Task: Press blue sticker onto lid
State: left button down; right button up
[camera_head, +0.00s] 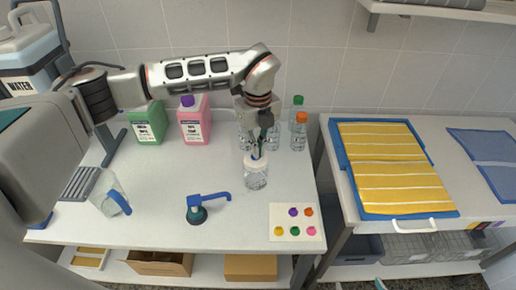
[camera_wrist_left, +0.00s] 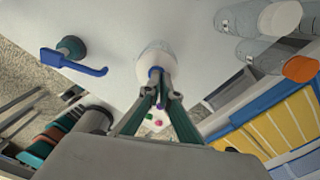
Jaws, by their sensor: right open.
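A clear jar (camera_head: 255,180) with a white lid (camera_head: 257,161) stands upright on the white table. My left gripper (camera_head: 257,152) points down right above the lid, its fingers close together. In the left wrist view, the left gripper (camera_wrist_left: 162,90) has a small blue sticker (camera_wrist_left: 155,73) between its fingertips, against the white lid (camera_wrist_left: 155,58). Whether the sticker touches the lid is hard to tell. My right gripper (camera_head: 360,286) barely shows at the bottom edge, open.
Green (camera_head: 150,128) and pink (camera_head: 194,126) jugs and several bottles (camera_head: 300,130) stand behind. A blue tray of yellow towels (camera_head: 380,165) is on the right counter, across a gap.

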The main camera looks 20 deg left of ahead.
pick_arm(q)
jog(key=shift+f, duration=0.25)
jog(key=shift+f, duration=0.15)
dwell(0.6)
jog(key=c, duration=1.6)
grip_release()
jog(key=shift+c, duration=0.2)
jog(key=shift+r+p, duration=1.2)
jog(key=shift+r, duration=1.3)
